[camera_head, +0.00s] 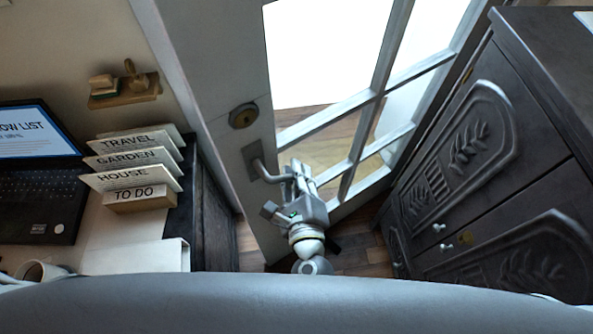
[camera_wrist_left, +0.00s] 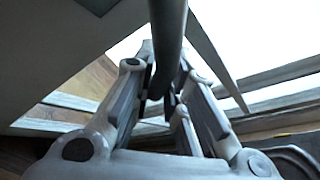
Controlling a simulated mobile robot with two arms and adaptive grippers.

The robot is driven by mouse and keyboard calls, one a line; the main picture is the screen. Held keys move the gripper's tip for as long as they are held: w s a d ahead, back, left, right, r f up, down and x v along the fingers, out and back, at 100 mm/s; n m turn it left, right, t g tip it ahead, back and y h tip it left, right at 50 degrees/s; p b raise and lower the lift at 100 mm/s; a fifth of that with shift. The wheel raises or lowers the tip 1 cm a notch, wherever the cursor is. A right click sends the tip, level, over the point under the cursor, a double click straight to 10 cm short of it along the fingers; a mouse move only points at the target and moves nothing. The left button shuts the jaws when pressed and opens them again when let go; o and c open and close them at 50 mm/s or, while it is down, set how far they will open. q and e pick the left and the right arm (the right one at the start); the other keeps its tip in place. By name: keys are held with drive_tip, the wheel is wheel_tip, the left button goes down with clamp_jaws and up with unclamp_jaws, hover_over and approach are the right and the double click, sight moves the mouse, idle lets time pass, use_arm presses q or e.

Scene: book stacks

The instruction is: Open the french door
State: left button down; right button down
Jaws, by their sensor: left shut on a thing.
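The french door (camera_head: 215,70) is a grey frame with glass panes, ahead of me in the head view; it looks angled, but I cannot tell how far it stands from its frame. My left gripper (camera_head: 298,176) is at the free end of the handle. In the left wrist view the handle bar (camera_wrist_left: 168,45) runs down between the fingers (camera_wrist_left: 160,98), and the gripper is shut on it. My right gripper is not in view.
A desk on the left holds a laptop (camera_head: 40,185), a letter holder (camera_head: 140,196) with labelled cards, and a cup (camera_head: 40,270). A dark carved cabinet (camera_head: 480,150) stands close on the right. Wooden floor (camera_head: 350,254) shows between them.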

use_arm(q)
drive_tip(key=c, duration=1.4)
unclamp_jaws()
drive_tip(key=shift+s+a, duration=0.15)
drive_tip(key=shift+c, duration=0.2)
drive_tip(key=v, duration=1.2)
